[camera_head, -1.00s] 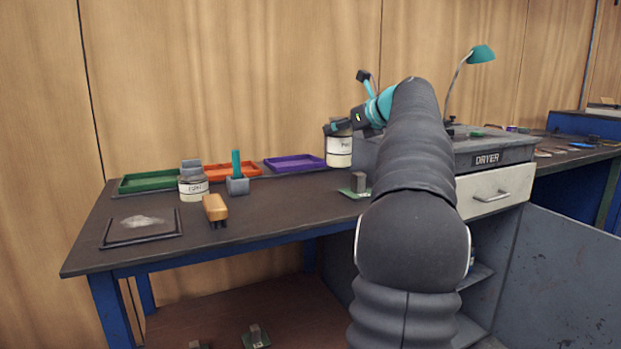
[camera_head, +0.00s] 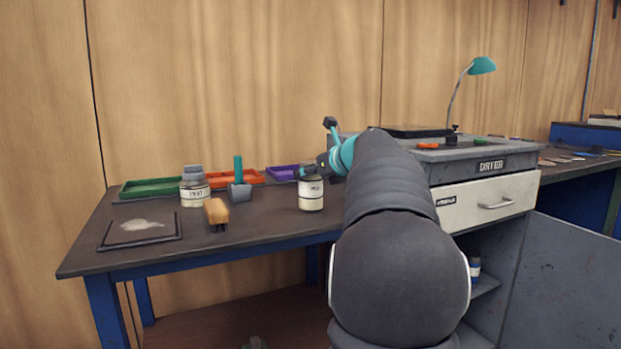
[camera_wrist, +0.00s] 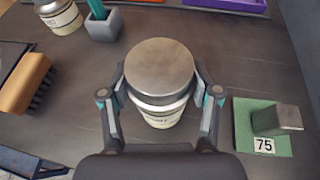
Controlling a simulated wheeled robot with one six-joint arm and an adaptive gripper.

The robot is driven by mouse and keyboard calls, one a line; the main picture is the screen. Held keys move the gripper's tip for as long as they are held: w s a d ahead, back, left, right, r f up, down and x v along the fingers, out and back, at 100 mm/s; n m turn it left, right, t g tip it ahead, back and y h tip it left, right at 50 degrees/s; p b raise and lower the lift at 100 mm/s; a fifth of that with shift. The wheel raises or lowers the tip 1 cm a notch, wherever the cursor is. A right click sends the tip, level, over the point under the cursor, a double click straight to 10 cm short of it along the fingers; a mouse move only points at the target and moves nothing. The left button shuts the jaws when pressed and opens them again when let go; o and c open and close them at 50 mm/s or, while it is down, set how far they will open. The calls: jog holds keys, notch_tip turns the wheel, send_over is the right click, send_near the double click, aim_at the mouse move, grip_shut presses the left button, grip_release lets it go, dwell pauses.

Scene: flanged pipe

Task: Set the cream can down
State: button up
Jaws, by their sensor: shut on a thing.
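The cream can (camera_head: 311,194) has a dark label band and a grey metal lid. In the wrist view the can (camera_wrist: 160,75) stands upright between the two fingers of my gripper (camera_wrist: 160,100), which is shut on it. In the head view my gripper (camera_head: 308,174) is at the can's top, over the dark bench top (camera_head: 270,222). The can's base looks at or just above the bench; I cannot tell if it touches. My arm hides the bench to the right of it.
A labelled jar (camera_head: 194,190), a grey holder (camera_head: 239,190) and a wooden brush (camera_head: 215,212) stand to the left. Green (camera_head: 150,187), orange (camera_head: 250,178) and purple (camera_head: 282,173) trays line the back.

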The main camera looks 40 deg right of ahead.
jog(key=shift+f, duration=0.3)
jog(key=o, duration=1.5)
jog(key=shift+c, duration=0.2)
jog(key=shift+r, duration=0.1)
jog(key=shift+s+r, duration=0.15)
jog(key=shift+s, duration=0.05)
jog(key=v, duration=1.1)
jog(key=shift+s, duration=0.3)
jog(key=shift+a, duration=0.1)
